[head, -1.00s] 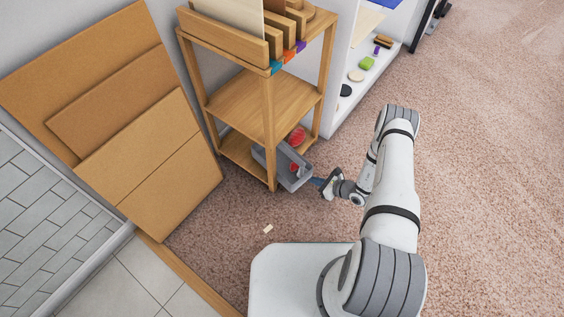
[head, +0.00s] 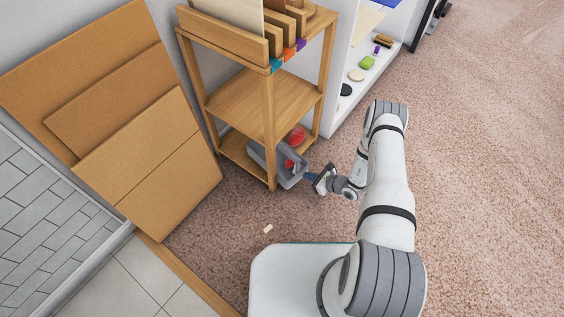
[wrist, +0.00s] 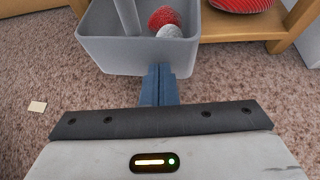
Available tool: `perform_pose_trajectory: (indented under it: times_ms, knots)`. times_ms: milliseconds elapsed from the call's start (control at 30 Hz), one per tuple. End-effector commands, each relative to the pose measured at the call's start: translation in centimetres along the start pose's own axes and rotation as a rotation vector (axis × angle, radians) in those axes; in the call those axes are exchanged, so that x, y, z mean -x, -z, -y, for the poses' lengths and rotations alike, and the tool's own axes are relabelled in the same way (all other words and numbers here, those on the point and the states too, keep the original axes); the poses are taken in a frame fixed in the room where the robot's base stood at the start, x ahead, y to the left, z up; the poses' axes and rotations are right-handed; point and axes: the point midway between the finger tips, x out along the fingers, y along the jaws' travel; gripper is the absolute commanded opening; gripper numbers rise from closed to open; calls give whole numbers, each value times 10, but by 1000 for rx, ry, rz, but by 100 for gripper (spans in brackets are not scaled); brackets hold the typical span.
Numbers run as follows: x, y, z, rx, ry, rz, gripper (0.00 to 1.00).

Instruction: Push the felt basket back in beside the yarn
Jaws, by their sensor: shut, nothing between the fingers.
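The grey felt basket (head: 291,181) sits at the bottom shelf of the wooden rack, its near end jutting out past the front edge. The wrist view shows its front wall (wrist: 115,57) and, inside it, a red ball, a pale ball and a grey rod-like piece. The red yarn (head: 297,136) lies on the bottom shelf beside the basket; it also shows in the wrist view (wrist: 243,4). My gripper (head: 309,178) is shut and empty. Its blue fingertips (wrist: 160,70) are at the basket's front wall, apparently touching it.
The wooden rack (head: 235,102) has posts close to the basket. Cardboard sheets (head: 145,165) lean at the left. A small pale scrap (head: 268,229) lies on the carpet. A white shelf unit (head: 340,115) stands to the right of the rack. Carpet at the right is clear.

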Motion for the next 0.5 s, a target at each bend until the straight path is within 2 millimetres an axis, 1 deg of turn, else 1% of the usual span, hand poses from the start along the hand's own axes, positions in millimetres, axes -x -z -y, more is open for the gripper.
perform_pose_trajectory:
  times_ms: [500]
  knots:
    - [-24,-12,-1,2,-2,0,0]
